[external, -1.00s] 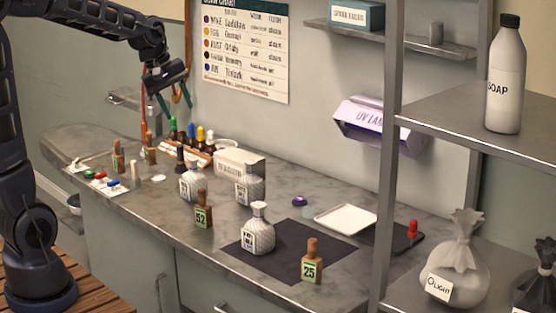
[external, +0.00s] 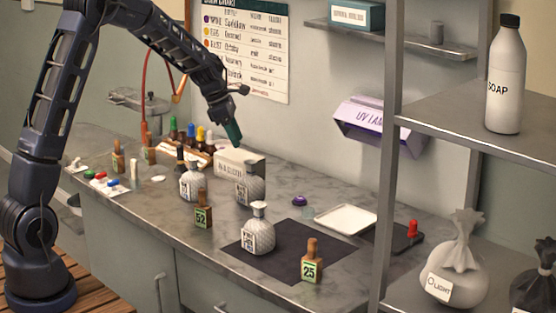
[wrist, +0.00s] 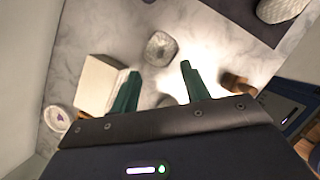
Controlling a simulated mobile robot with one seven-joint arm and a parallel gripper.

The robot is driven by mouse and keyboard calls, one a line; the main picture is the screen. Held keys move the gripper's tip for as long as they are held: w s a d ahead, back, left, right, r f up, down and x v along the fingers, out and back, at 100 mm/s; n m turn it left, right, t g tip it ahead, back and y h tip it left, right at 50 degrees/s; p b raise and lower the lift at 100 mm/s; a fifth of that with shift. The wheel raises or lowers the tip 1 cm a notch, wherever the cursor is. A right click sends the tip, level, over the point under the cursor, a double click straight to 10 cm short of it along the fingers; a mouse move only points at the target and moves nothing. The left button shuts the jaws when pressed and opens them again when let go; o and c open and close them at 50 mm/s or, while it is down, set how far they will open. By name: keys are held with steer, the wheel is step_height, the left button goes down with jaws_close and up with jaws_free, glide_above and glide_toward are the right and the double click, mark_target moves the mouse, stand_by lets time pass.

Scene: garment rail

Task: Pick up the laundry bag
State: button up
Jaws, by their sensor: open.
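A pale grey tied bag (external: 455,270) with a label reading "LIGHT" stands on the lower shelf at the right of the external view. A second, dark tied bag (external: 537,285) is partly cut off at the right edge. The pictures do not show which one is the laundry bag. My gripper (external: 234,132) is above the counter near the white box, far to the left of both bags. In the wrist view, its green fingers (wrist: 160,82) are apart with nothing held between them. Neither bag shows in the wrist view.
The counter (external: 300,190) holds a white box (external: 228,164), faceted bottles (external: 257,232), stamps (external: 311,262) and a white tray (external: 346,219). A metal shelf post (external: 385,180) stands left of the bags. A soap bottle (external: 504,80) is on the upper shelf.

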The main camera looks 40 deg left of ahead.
mark_target(248, 162)
steer(key=shift+w+x, duration=0.15)
steer(key=shift+x, duration=2.6)
steer(key=shift+w+x, duration=0.15)
steer(key=shift+x, duration=2.65)
steer(key=shift+a+r, duration=0.1)
steer(key=shift+c, duration=0.5)
jaws_close()
